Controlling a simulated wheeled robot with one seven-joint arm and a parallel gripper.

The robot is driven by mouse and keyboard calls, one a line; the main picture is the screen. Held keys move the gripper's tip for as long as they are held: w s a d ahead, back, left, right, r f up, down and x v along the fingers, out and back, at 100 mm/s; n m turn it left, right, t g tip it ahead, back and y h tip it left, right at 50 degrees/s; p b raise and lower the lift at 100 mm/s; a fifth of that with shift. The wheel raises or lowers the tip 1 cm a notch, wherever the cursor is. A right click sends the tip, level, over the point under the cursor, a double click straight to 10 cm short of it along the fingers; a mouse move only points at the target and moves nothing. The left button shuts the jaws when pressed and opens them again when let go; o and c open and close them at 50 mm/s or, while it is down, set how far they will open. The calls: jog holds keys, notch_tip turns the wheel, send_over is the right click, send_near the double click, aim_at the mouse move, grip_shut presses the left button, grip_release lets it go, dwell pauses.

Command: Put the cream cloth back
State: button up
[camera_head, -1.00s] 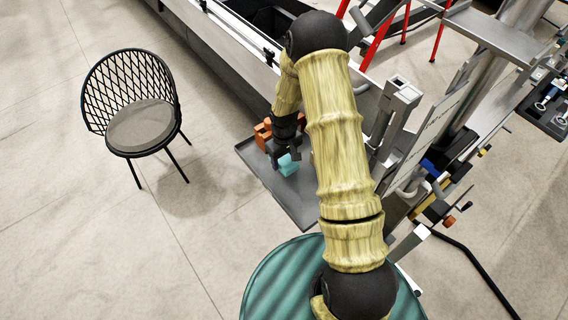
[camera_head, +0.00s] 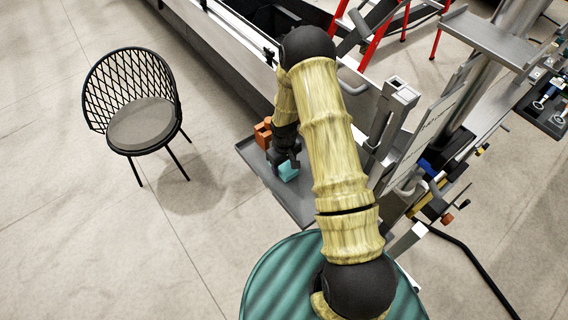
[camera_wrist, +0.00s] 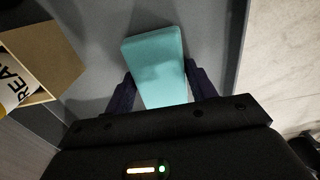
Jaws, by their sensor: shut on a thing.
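I make out no cream cloth in either view. A teal block (camera_head: 289,173) is at my gripper (camera_head: 286,163), low over the grey tray (camera_head: 297,207). In the wrist view the teal block (camera_wrist: 158,62) lies between the two dark fingers of my gripper (camera_wrist: 161,88), which are shut on its sides. The near end of the block is hidden by the gripper body. I cannot tell whether the block still touches the tray.
An orange-brown block (camera_head: 263,134) stands on the tray beside my gripper. In the wrist view an open tan box (camera_wrist: 40,60) with a printed item is at left. A black chair (camera_head: 136,115) stands on open floor at left. A metal post (camera_head: 392,112) rises right of my arm.

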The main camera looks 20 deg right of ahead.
aim_at(284, 165)
jog(key=shift+f, duration=0.2)
jog(key=o, duration=1)
jog(key=shift+w, duration=0.15)
jog(key=shift+a+r, duration=0.1)
jog(key=shift+s, duration=0.2)
jog(key=shift+r, duration=0.15)
jog(key=shift+w+r, duration=0.25)
jog(key=shift+r, duration=0.15)
jog(key=shift+s+r+b, duration=0.2)
jog(key=shift+r+b, duration=1.9)
jog(key=shift+r, duration=3.5)
